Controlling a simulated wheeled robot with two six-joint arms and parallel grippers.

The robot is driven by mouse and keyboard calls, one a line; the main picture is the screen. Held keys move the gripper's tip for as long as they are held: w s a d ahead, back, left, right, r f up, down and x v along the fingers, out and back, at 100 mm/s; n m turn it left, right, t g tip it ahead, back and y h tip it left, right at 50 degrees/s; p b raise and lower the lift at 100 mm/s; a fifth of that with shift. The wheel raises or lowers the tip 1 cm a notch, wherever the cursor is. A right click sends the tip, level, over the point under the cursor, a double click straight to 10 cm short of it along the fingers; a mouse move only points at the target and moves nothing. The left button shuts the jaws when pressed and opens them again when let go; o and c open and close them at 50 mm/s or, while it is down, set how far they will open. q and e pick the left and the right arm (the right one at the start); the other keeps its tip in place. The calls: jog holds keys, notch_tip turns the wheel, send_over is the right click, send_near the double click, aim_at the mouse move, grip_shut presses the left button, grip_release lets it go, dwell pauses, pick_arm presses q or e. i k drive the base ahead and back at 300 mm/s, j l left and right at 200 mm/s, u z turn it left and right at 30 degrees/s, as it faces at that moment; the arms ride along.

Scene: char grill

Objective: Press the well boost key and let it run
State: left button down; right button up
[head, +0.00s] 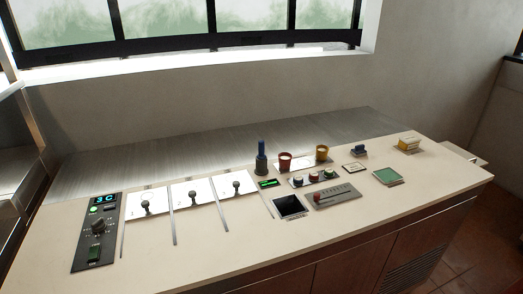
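A long pale counter (200,262) carries the controls, and I cannot read a label marking the well boost key. Neither of my grippers is in view.
Three white plates with black levers (146,207) stand right of the dark panel. The front strip is clear.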

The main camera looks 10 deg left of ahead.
aim_at(111, 207)
jog(key=u, duration=1.6)
